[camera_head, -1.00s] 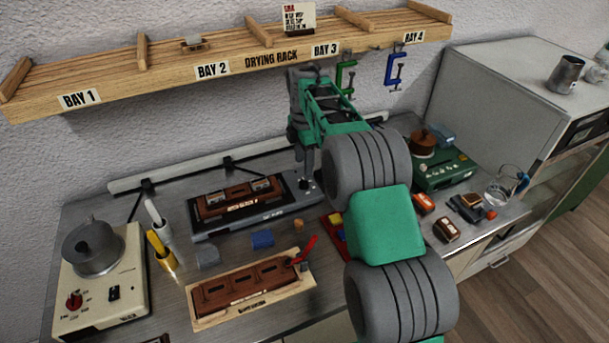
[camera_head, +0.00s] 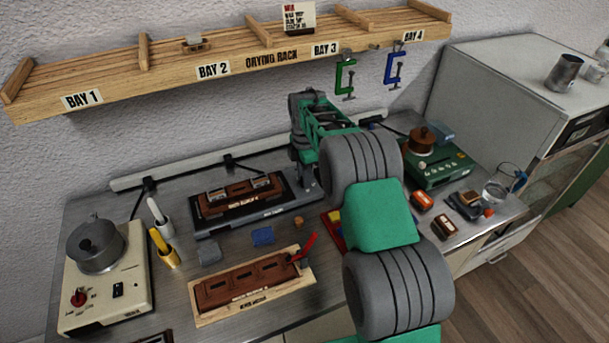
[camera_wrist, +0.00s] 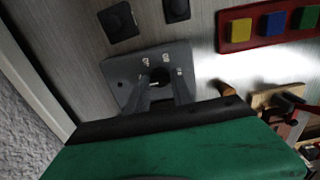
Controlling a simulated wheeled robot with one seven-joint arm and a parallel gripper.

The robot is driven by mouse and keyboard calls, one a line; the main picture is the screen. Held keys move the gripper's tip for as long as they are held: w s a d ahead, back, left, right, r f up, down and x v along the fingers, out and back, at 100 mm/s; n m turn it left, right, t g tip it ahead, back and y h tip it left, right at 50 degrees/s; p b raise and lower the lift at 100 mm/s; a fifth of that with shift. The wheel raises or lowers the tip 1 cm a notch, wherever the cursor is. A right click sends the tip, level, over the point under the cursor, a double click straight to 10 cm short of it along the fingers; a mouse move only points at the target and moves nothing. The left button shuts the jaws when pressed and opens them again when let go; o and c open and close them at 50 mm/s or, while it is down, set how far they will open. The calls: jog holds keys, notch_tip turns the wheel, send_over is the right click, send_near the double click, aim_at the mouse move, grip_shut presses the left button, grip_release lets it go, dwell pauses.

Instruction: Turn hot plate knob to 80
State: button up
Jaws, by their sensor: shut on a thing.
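The hot plate (camera_head: 262,219) is a long dark grey unit on the bench, with a brown wooden piece (camera_head: 238,196) on top. Its grey right end shows in the wrist view (camera_wrist: 122,72). There the small dark knob (camera_wrist: 160,75) sits among pale number marks, too blurred to read surely. My gripper (camera_wrist: 162,84) is down at the panel, its two fingers shut on the knob from either side. In the head view my gripper (camera_head: 310,188) is at the hot plate's right end and hides the knob. The knob's pointer setting cannot be read.
A cream unit with a red knob (camera_head: 78,297) and grey pot stands left. A green unit (camera_head: 440,172) stands right. A brown piece on a pale board (camera_head: 255,285), small blocks (camera_head: 262,236) and a red tray lie near. The drying rack (camera_head: 236,72) is above.

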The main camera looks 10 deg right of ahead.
grip_shut()
